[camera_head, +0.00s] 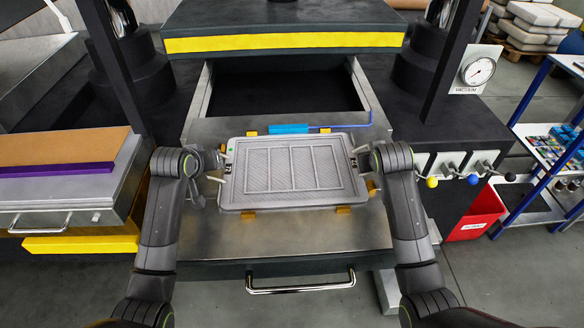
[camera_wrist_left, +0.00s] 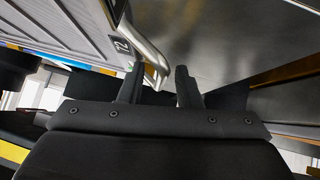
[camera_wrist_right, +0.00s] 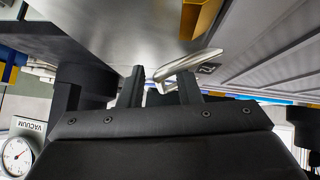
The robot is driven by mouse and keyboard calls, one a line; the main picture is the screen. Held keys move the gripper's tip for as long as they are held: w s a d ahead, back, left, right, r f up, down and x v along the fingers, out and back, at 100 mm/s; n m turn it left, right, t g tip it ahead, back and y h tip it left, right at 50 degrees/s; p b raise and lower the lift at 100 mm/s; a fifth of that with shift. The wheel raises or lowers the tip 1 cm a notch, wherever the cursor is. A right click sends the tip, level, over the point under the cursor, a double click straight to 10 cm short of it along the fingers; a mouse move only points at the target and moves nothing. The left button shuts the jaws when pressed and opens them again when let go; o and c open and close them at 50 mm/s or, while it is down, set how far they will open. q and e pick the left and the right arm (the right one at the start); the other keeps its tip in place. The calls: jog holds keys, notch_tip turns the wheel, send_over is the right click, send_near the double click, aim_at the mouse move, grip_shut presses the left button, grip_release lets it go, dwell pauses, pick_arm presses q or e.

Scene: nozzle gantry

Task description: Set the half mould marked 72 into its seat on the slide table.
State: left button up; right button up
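The half mould (camera_head: 308,193) is a flat grey ribbed panel in a raised frame. It lies over the slide table (camera_head: 290,240) among orange locating blocks; I cannot tell whether it rests fully on its seat. In the left wrist view its side plate (camera_wrist_left: 72,28) carries a partly visible number label (camera_wrist_left: 122,46). My left gripper (camera_wrist_left: 158,84) is open at the left bent metal handle (camera_wrist_left: 148,50), whose end reaches between the fingers. My right gripper (camera_wrist_right: 160,86) is open around the right handle (camera_wrist_right: 195,65), with a finger on each side. Neither grip looks closed.
Orange blocks (camera_head: 248,214) and a blue block (camera_head: 289,128) edge the mould. Black columns flank the table under a yellow-striped press beam (camera_head: 285,42). Valve levers (camera_head: 452,179) and a red bin (camera_head: 480,213) are at right. The table front is clear.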

pick_arm(q)
jog(key=v, duration=1.2)
pick_arm(e)
jog(key=v, duration=1.2)
pick_arm(q)
jog(key=shift+s+f, duration=0.1)
pick_arm(e)
jog(key=shift+s+f, duration=0.1)
jog(key=shift+f, duration=0.05)
